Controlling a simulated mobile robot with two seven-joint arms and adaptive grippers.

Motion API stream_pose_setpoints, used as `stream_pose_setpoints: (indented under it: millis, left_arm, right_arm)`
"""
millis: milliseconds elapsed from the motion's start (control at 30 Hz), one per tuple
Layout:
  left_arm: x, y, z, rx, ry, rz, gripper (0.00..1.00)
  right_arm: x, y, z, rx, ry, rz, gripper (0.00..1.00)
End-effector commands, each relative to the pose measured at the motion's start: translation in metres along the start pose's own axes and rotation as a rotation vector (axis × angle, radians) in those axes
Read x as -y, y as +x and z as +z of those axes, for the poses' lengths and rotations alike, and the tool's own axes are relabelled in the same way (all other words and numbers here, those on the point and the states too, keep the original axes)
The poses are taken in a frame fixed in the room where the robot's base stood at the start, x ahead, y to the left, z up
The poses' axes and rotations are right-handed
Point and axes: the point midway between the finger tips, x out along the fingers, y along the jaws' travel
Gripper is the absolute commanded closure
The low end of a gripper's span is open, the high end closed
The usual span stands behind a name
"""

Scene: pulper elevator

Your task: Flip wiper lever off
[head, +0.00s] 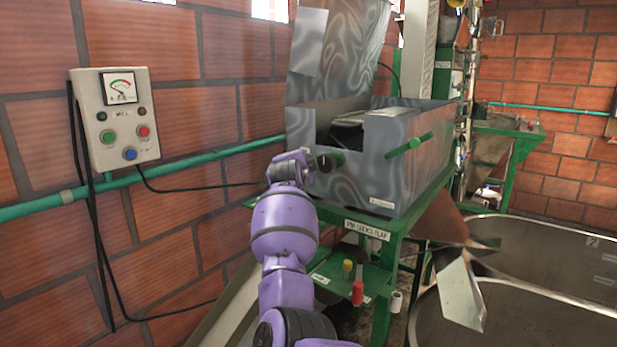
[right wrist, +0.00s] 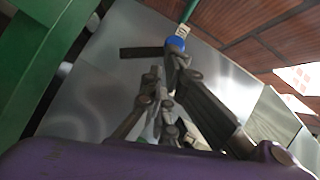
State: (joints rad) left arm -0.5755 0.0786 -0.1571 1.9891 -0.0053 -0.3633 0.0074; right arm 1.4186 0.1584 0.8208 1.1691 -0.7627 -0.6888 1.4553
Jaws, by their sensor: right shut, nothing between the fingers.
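The grey metal machine (head: 385,180) stands on a green frame in the head view, with a green handle (head: 408,145) across its front. I cannot tell which one is the wiper lever. In the right wrist view, my right gripper (right wrist: 168,65) has its fingers shut with nothing held. A blue collar (right wrist: 175,43) with a green rod (right wrist: 189,10) and a dark bar (right wrist: 140,52) lie just beyond the fingertips. Whether the fingers touch them is unclear. My left gripper is out of view.
A control box (head: 115,118) with a gauge and several buttons hangs on the brick wall at left. A green pipe (head: 35,207) runs along that wall. Small coloured handles (head: 358,293) stick out below the machine. Large metal tanks (head: 540,305) stand at right.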

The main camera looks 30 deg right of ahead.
Motion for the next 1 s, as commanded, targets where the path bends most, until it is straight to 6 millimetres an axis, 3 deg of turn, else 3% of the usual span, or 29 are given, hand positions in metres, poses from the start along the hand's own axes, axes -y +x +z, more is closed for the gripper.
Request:
stream_pose_setpoints:
  millis: [1000]
  left_arm:
    - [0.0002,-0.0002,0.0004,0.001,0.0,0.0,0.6]
  right_arm:
    - [0.0023,0.0019,0.0027,0.0,-0.06,0.039,1.0]
